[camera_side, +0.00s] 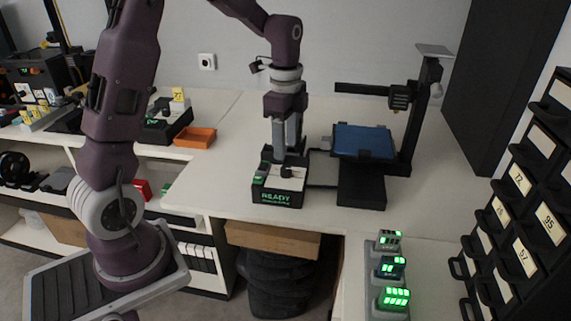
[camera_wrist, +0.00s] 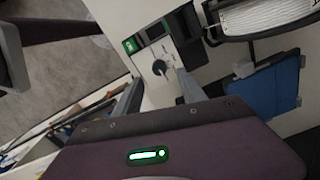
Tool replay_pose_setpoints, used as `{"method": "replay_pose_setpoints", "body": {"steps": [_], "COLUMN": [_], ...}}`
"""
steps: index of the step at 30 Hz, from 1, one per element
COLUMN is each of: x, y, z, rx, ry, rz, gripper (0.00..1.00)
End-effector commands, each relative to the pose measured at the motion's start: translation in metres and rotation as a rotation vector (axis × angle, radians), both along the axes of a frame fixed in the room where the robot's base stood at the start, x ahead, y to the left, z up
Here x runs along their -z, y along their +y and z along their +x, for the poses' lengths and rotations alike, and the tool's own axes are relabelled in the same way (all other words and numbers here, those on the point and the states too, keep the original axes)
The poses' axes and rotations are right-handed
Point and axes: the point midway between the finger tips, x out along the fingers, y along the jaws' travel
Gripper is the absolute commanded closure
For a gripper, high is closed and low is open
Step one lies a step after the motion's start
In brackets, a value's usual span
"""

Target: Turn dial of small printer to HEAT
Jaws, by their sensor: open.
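The small printer (camera_side: 361,150) has a black frame and a blue bed, and stands on the white table. Its control box (camera_side: 277,197) is joined at its left and shows a green "READY" on the front. A black dial (camera_side: 286,172) sits on the box's pale top; it also shows in the wrist view (camera_wrist: 159,67). My gripper (camera_side: 288,152) points down just above the box. In the wrist view its open fingers (camera_wrist: 158,84) lie either side of the dial's line, empty. I cannot tell whether they touch the dial, nor read the dial's markings.
Another box with a yellow tag (camera_side: 165,122) and an orange tray (camera_side: 195,137) stand at the left. Green-lit devices (camera_side: 392,268) line a rack at the front right. Labelled black drawers (camera_side: 525,200) stand at the far right. The table right of the printer is clear.

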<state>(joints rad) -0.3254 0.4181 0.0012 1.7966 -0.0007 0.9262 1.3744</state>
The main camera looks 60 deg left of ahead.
Motion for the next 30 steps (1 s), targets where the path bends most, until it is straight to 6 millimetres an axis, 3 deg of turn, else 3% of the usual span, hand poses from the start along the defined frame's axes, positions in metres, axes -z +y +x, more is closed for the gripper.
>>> {"method": "replay_pose_setpoints", "body": {"steps": [9,19,27,30], "x": [0.057,0.065,0.065,0.065], "y": [-0.001,-0.001,-0.001,-0.001], "z": [-0.002,-0.001,-0.001,-0.001], "rx": [0.002,0.000,0.000,0.000], "ry": [0.004,0.000,0.000,0.000], "rz": [0.000,0.001,0.000,0.000], "gripper": [0.52,0.52,1.00,1.00]}}
